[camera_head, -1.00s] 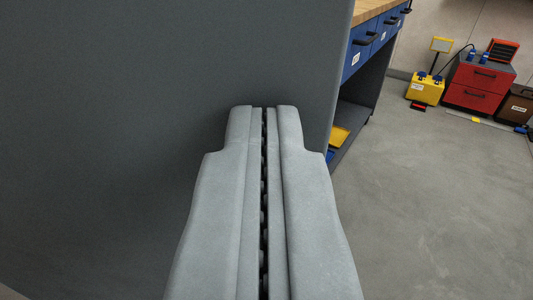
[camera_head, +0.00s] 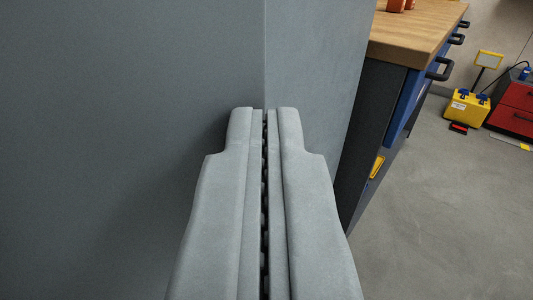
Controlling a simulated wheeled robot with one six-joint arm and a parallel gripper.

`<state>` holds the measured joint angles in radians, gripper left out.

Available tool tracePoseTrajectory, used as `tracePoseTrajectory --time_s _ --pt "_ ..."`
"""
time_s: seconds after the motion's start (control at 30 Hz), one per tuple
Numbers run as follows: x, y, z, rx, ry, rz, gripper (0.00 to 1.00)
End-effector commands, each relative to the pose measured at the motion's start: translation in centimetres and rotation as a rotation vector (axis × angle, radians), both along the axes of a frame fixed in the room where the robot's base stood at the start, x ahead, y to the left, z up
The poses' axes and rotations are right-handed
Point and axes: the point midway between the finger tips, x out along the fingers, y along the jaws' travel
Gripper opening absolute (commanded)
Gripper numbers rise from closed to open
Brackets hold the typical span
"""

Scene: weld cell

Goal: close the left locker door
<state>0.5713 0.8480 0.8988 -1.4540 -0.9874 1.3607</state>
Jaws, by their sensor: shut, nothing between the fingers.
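A large dark grey flat panel (camera_head: 120,110), which looks like the locker door, fills the left half of the view. It ends at a vertical edge near the middle. A lighter grey face (camera_head: 315,90), which looks like the locker's side, meets that edge. My gripper (camera_head: 265,112) is shut and empty, its fingertips pointing at the panel near this edge. A shadow lies on the panel left of the fingers. I cannot tell whether the tips touch it. Any handle, hinge or second door is out of view, and whether the door is fully closed does not show.
A workbench (camera_head: 425,30) with a wooden top and blue drawers with black handles stands right of the locker. The grey floor (camera_head: 440,220) at right is clear.

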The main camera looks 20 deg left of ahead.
Motion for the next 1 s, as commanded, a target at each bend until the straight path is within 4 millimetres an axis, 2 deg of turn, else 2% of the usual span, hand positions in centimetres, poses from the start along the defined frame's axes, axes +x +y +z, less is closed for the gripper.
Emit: tracePoseTrajectory --time_s 0.1,0.4,1.0 --pt "1.3 2.0 0.1 -0.001 0.0 0.002 0.0" --pt "2.9 5.0 0.1 -0.001 0.0 0.0 0.0" --pt "3.3 5.8 0.1 -0.001 -0.001 0.001 0.0"
